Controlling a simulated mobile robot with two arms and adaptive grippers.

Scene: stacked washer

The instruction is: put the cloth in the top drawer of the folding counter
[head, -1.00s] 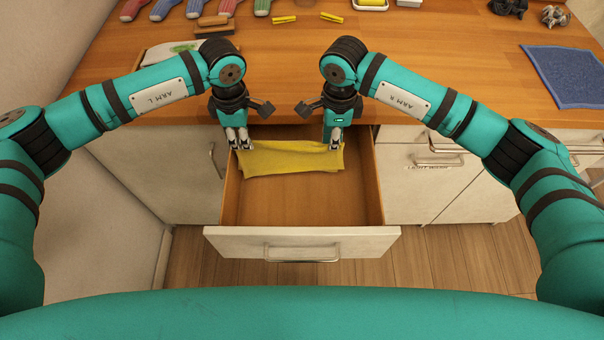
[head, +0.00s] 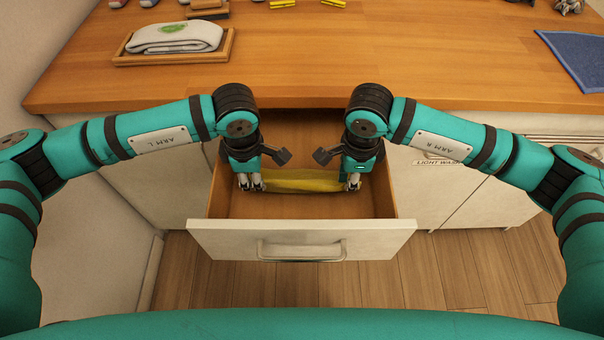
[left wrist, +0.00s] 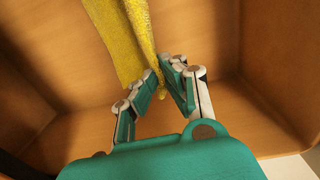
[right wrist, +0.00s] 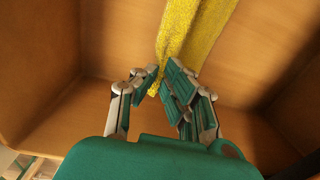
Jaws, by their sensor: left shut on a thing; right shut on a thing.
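The yellow cloth (head: 302,180) is stretched between my two grippers inside the open top drawer (head: 302,240). My left gripper (head: 250,184) is shut on the cloth's left end, and my right gripper (head: 350,184) is shut on its right end. In the left wrist view the cloth (left wrist: 122,40) runs into the fingertips (left wrist: 163,88), with the drawer's wooden inside around it. The right wrist view shows the cloth (right wrist: 190,40) gripped at the fingertips (right wrist: 166,86). I cannot tell whether the cloth touches the drawer floor.
The wooden countertop (head: 320,60) lies above and behind the drawer. On it are a wooden tray (head: 180,58) with a folded white towel (head: 175,36) at the left and a blue mat (head: 580,55) at the right. Closed cabinet fronts (head: 440,205) stand beside the drawer.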

